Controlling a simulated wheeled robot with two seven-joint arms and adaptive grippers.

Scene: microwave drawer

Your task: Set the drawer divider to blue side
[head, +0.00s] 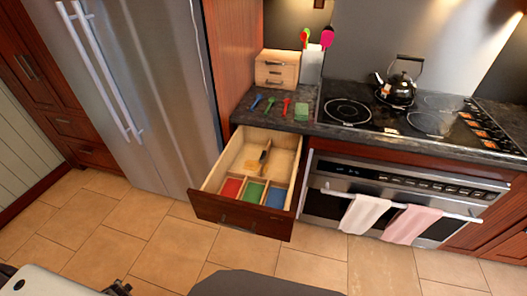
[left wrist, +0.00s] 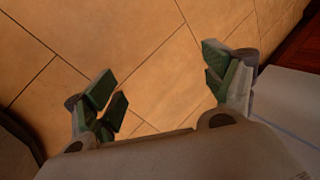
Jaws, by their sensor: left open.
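The drawer (head: 213,210) under the counter is pulled open. Its front part has red (head: 231,189), green (head: 253,192) and blue (head: 276,197) sections side by side, blue at the right. A small brown upright piece (head: 264,156), which looks like the divider, stands in the rear part near the middle; which side it is set to is unclear. My left gripper (left wrist: 166,82) is open and empty above the floor in the left wrist view. My right gripper is not in view.
Coloured utensils (head: 270,104) and a small wooden chest (head: 277,69) are on the counter. A kettle (head: 397,91) sits on the cooktop, above an oven (head: 330,207) with two towels. A fridge (head: 150,90) stands left. The tiled floor (head: 160,250) before the drawer is clear.

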